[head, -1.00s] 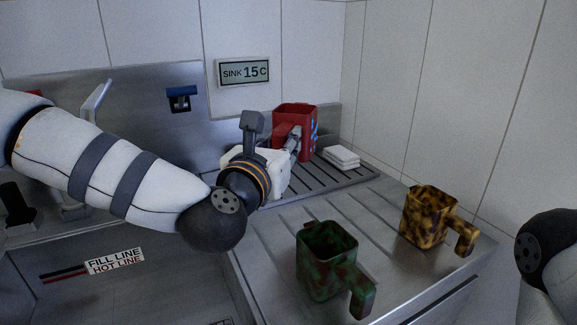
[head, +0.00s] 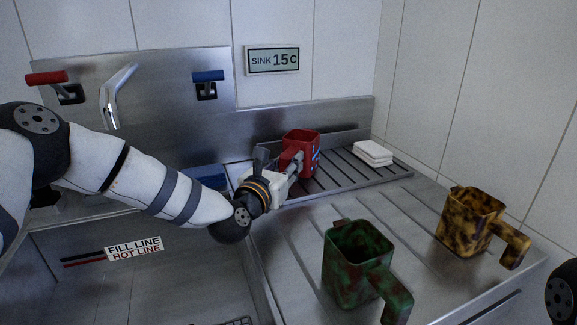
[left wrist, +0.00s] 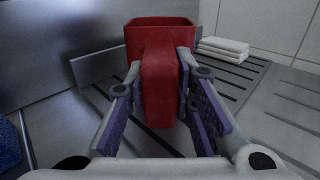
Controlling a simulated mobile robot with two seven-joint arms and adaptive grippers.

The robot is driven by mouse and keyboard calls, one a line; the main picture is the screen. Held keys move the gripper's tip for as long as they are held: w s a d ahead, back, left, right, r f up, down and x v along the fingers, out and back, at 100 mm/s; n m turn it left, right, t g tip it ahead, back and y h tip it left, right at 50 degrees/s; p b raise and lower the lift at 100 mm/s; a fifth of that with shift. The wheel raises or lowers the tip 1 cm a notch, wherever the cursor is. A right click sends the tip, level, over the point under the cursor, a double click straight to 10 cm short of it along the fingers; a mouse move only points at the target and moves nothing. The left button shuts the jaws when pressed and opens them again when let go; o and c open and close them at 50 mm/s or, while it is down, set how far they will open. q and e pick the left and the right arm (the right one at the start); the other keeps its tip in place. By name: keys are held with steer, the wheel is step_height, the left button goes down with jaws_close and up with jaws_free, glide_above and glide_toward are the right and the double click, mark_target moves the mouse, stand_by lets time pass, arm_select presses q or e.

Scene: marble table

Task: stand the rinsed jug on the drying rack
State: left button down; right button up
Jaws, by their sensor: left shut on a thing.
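The red jug (head: 301,141), with blue marks on its side, is upright at the left part of the slotted drying rack (head: 345,168). My left gripper (head: 292,167) is shut on its handle. In the left wrist view the fingers (left wrist: 160,92) lie on both sides of the red handle (left wrist: 159,85), with the jug body (left wrist: 160,32) behind it. The jug's base is mostly hidden, so I cannot tell whether it touches the rack. My right gripper is out of view.
Folded white cloths (head: 373,150) lie at the rack's back right. A green-brown jug (head: 352,265) and a yellow-black jug (head: 468,220) stand on the ridged drainboard in front. A blue object (head: 207,177) sits behind my left arm. The sink (head: 150,285) is at left.

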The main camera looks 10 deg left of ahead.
arm_select(q)
steer(key=shift+f, duration=0.2)
steer(key=shift+f, duration=0.2)
steer(key=c, duration=1.4)
jaws_free()
steer(key=shift+o, duration=0.2)
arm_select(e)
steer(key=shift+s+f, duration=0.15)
arm_select(q)
steer(key=shift+r, duration=0.35)
steer(key=s, duration=0.3)
steer(key=s+a, duration=0.1)
steer(key=s, duration=0.3)
steer(key=s+a+p, duration=0.1)
steer(key=s, duration=0.3)
steer(key=shift+s+a+f, duration=0.1)
steer(key=shift+s+a, duration=0.05)
steer(key=shift+s, duration=0.25)
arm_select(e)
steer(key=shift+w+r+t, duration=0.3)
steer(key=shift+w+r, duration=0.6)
arm_select(q)
steer(key=shift+f, duration=0.1)
